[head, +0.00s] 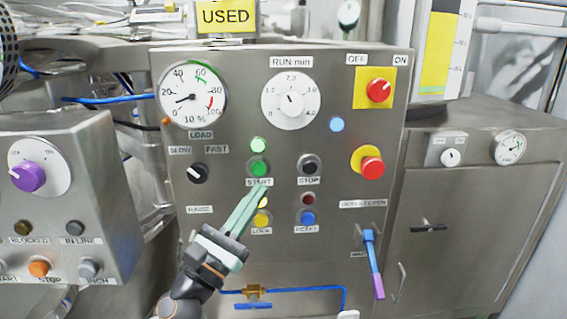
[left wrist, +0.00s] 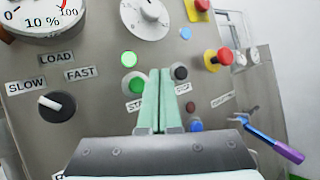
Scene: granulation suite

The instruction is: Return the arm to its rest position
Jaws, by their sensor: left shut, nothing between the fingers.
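My left gripper (head: 262,190) is shut and empty in front of the steel control panel (head: 230,60), with its pale green fingers pointing up toward the START label. The green START button (head: 259,168) is just above the fingertips, with a lit green lamp (head: 258,145) over it. In the left wrist view the shut fingers (left wrist: 160,75) stand between the START button (left wrist: 137,83) and the black STOP button (left wrist: 180,73). I cannot tell whether the fingertips touch the panel. My right gripper is in neither view.
The panel also carries a red emergency button (head: 371,167), a red ON/OFF switch (head: 379,90) and a blue-purple lever (head: 373,265) that sticks out. A second control box (head: 60,150) stands at the left. A steel cabinet (head: 470,215) is at the right.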

